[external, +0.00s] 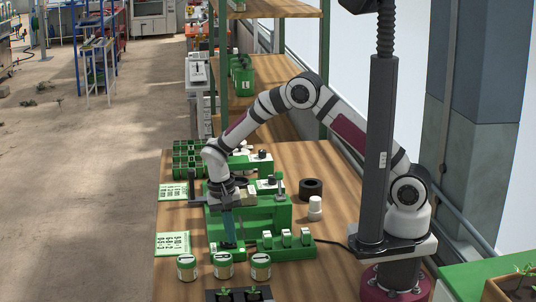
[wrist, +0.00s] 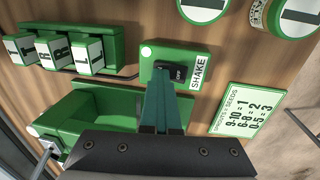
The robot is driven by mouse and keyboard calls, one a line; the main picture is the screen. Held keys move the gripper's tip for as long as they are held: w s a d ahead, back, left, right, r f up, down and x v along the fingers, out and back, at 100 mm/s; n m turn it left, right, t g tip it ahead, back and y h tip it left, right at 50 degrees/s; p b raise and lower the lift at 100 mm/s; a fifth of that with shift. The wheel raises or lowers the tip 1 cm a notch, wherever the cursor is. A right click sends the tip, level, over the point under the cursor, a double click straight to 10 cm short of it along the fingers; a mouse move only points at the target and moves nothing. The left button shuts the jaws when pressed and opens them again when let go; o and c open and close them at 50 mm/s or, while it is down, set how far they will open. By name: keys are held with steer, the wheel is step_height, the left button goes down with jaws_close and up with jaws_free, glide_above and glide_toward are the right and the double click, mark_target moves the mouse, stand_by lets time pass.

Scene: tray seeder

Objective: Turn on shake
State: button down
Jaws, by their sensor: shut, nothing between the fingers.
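The shake switch is a black rocker (wrist: 178,73) on a green plate with a white SHAKE label (wrist: 203,71). Its small white lettering looks like OFF. My gripper (wrist: 166,84) is shut and empty, its teal fingers pointing at the switch. The fingertips overlap the near side of the rocker in the wrist view; I cannot tell whether they touch it. In the external view my gripper (external: 229,240) points down at the front left of the green seeder machine (external: 260,214), and the fingers mostly hide the switch there.
Several lettered white switches (wrist: 53,50) stand beside the shake plate. A card of seed numbers (wrist: 243,110) lies to the right. Three green-lidded jars (external: 223,267) stand in front of the machine. A black ring (external: 311,187) and a white bottle (external: 315,209) stand to its right.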

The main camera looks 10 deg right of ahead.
steer(key=shift+f, duration=0.25)
steer(key=shift+a+r, duration=0.1)
steer(key=shift+a, duration=0.65)
steer(key=shift+s, duration=0.1)
step_height(320, 180, up, 14)
steer(key=a, duration=0.2)
steer(key=shift+d+r, duration=0.1)
